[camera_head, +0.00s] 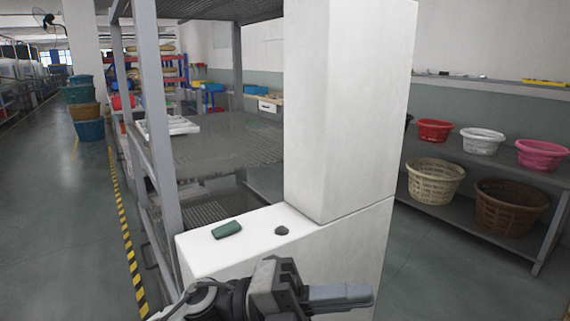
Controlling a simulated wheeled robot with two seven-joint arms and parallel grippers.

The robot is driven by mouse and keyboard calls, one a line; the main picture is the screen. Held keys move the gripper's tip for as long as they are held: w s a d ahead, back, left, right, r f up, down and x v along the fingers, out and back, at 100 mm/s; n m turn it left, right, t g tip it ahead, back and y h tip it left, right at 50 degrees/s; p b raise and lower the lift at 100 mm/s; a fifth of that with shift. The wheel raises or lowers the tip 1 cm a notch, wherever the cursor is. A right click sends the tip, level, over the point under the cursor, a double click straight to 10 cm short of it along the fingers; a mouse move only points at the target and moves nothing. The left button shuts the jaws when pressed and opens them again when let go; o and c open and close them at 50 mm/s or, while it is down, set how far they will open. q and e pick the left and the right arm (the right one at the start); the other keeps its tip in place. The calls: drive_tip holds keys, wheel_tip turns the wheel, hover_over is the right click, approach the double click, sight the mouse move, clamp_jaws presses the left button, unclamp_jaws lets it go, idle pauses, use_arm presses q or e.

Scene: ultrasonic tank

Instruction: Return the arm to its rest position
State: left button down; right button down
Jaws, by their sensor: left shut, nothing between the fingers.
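My left gripper (358,296) is at the bottom centre, in front of a white block. Its grey fingers point to the right. They are together, with nothing held between them. The gripper's dark wrist lies to the left of the fingers, and the arm runs out of the picture at the bottom. My right gripper does not show.
The white block (340,262) bears a green item (227,229), a dark round piece (282,231) and a tall white column (345,110). A grey metal rack (215,150) stands behind it. A shelf at right holds several baskets (436,182). Open floor (60,220) lies left.

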use_arm(q)
drive_tip(key=w+a+f+n+t+y, duration=0.3)
drive_tip(key=a+f+n+t+y, duration=0.3)
drive_tip(key=n+t, duration=0.6)
drive_tip(key=w+a+f+n+t+y, duration=0.3)
drive_tip(key=a+f+n+t, duration=0.35)
drive_tip(key=n, duration=0.85)
drive_tip(key=s+a+f+n+g+y, duration=0.1)
drive_tip(key=s+a+f+n+y, duration=0.2)
drive_tip(key=f, duration=0.4)
drive_tip(key=s+a+f+n+g+y, duration=0.2)
drive_tip(key=s+a+f+n+y, duration=0.1)
drive_tip(key=s+f, duration=0.3)
drive_tip(key=s+a+f+n+g+y, duration=0.2)
drive_tip(key=s+a+f+n+y, duration=0.1)
drive_tip(key=f, duration=0.6)
drive_tip(key=shift+s+a+f+n, duration=0.15)
drive_tip(key=shift+s+a+n, duration=0.45)
drive_tip(key=shift+s, duration=0.5)
